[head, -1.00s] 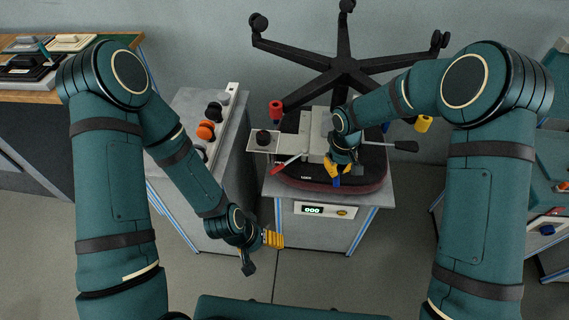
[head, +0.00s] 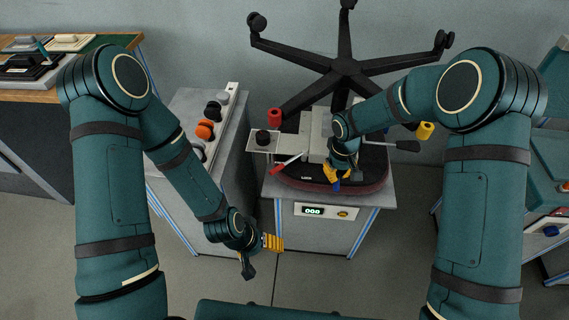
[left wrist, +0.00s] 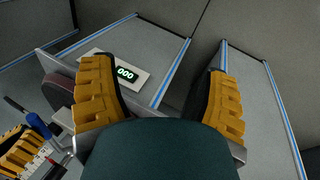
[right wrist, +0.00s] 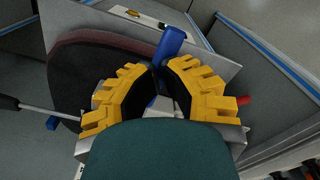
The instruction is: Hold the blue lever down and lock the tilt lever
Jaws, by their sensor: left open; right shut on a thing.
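The upturned chair seat (head: 375,178) lies on a grey test stand, with a metal mechanism (head: 316,145) on it. My right gripper (head: 336,178) is at the seat's front edge, shut on the blue lever (right wrist: 171,45); the lever's end sticks out past the fingers. The left wrist view shows the blue lever (left wrist: 38,125) beside the right gripper's yellow fingers. A red-handled lever (head: 279,168), which may be the tilt lever, sticks out left of the mechanism. My left gripper (head: 272,242) is open and empty, low and left of the stand.
The stand's front has a display (head: 314,211) reading 000 and an amber button (head: 342,214). A black-tipped lever (head: 405,146), red knob (head: 274,115) and yellow knob (head: 425,130) surround the seat. A grey cabinet (head: 222,160) with several knobs stands left. Floor before the stand is clear.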

